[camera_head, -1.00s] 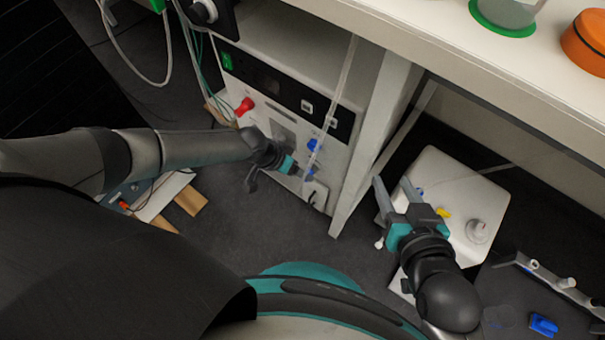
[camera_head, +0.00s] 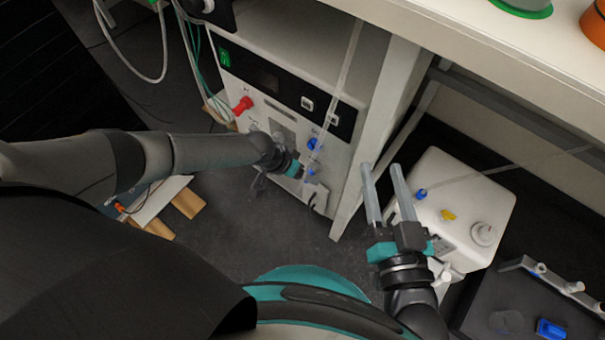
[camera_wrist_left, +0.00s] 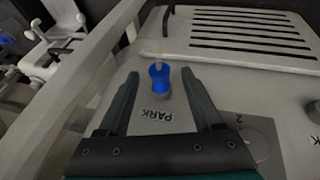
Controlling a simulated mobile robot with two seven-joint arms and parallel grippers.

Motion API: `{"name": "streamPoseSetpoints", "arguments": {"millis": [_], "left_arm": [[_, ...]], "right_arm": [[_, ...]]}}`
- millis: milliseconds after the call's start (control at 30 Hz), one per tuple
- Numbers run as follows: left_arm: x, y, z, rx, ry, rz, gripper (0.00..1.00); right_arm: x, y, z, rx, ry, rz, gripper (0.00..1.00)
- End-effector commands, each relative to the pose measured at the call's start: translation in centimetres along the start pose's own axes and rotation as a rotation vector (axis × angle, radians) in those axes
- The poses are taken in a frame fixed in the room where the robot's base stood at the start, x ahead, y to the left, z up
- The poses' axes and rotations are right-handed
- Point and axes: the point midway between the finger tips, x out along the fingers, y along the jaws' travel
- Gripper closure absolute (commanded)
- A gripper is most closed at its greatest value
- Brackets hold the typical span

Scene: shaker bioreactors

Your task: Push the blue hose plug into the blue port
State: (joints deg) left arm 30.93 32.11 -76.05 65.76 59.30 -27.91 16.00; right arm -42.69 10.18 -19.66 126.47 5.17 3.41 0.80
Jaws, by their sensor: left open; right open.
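A blue hose plug (camera_head: 311,171) with a clear hose sits low on the white machine's front, just beyond my left gripper (camera_head: 299,170). In the left wrist view the blue plug (camera_wrist_left: 160,77) stands by the "PARK" label, between the spread fingers of my left gripper (camera_wrist_left: 156,82) and apart from both. Another blue fitting (camera_head: 313,144) sits just above it on the machine; I cannot tell whether it is the blue port. My right gripper (camera_head: 381,167) is open and empty, its fingers pointing up beside the bench leg.
A white canister (camera_head: 455,205) with a blue fitting (camera_head: 420,194) and a yellow part stands right of my right gripper. A red knob (camera_head: 243,105) is on the machine (camera_head: 262,50). The bench leg (camera_head: 380,130) stands between machine and canister. A blue object (camera_head: 550,329) lies at lower right.

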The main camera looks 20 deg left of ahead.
Motion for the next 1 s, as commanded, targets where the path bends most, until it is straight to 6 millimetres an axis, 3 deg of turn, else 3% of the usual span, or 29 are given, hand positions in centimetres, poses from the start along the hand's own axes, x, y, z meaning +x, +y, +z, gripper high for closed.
{"name": "streamPoseSetpoints", "arguments": {"millis": [267,867,1000], "left_arm": [[0.03,0.01,-0.01,0.000,0.000,0.000,0.33],[0.03,0.01,0.02,-0.001,0.000,0.000,0.98],[0.03,0.01,0.02,-0.001,0.000,0.000,1.00]], "right_arm": [[-0.04,-0.05,-0.04,0.002,0.005,-0.001,0.50],[-0.02,-0.03,-0.02,0.001,0.004,-0.001,0.50],[-0.02,-0.03,-0.01,0.001,0.003,-0.001,0.50]]}}
